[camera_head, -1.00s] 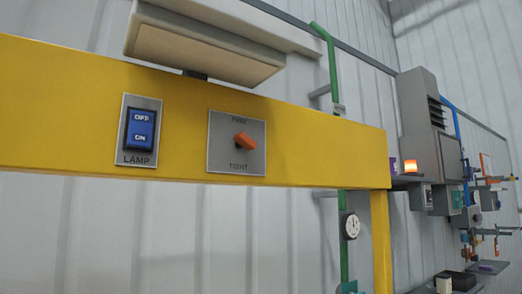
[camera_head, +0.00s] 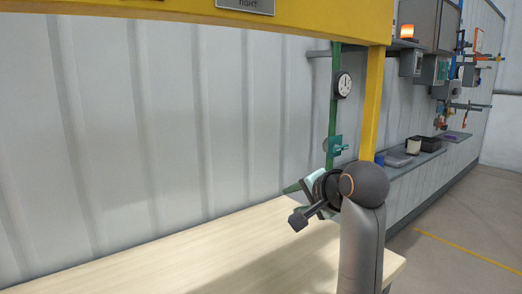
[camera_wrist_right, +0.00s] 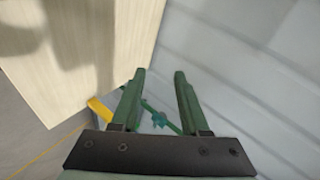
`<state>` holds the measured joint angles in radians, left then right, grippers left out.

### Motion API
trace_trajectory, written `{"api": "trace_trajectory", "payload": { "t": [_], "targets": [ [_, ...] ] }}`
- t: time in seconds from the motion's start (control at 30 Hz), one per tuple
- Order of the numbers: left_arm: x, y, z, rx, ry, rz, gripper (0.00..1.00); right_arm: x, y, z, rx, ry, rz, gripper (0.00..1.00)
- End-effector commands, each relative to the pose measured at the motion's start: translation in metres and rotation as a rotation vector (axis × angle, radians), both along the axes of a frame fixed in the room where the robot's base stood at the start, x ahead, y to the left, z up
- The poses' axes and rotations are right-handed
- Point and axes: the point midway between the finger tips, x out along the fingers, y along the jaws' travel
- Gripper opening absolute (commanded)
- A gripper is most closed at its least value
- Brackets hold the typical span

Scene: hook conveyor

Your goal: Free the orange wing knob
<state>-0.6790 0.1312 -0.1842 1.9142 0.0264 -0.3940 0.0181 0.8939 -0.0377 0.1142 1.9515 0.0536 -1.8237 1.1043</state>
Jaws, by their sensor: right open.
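The orange wing knob is out of view now. Only the bottom of its grey plate (camera_head: 246,5), with the word TIGHT, shows at the top edge of the head view, on the yellow beam (camera_head: 320,18). My right gripper (camera_head: 293,190) is below the beam, over the right part of the wooden table. In the right wrist view its two green fingers (camera_wrist_right: 159,76) are apart with nothing between them. My left gripper is not in view.
The pale wooden table (camera_head: 190,255) is bare. A yellow post (camera_head: 373,100) stands behind my right arm. A green pipe (camera_head: 334,100) carries a round gauge (camera_head: 343,85) and a teal valve (camera_head: 337,146). A wall shelf (camera_head: 405,160) with several items runs along the right.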

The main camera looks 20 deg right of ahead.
Motion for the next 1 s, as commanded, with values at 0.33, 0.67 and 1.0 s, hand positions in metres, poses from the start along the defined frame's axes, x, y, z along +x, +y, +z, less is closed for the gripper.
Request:
{"api": "trace_trajectory", "payload": {
  "t": [0.33,0.67,1.0],
  "targets": [
    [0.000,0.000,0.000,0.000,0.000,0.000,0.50,-0.027,0.017,0.230,0.483,-0.219,-0.069,0.45],
    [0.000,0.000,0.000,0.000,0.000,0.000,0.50,-0.119,0.039,0.383,0.829,-0.308,-0.010,0.45],
    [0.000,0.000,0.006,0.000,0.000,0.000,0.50,-0.138,0.050,0.417,0.909,-0.315,0.012,0.45]
  ]
}}
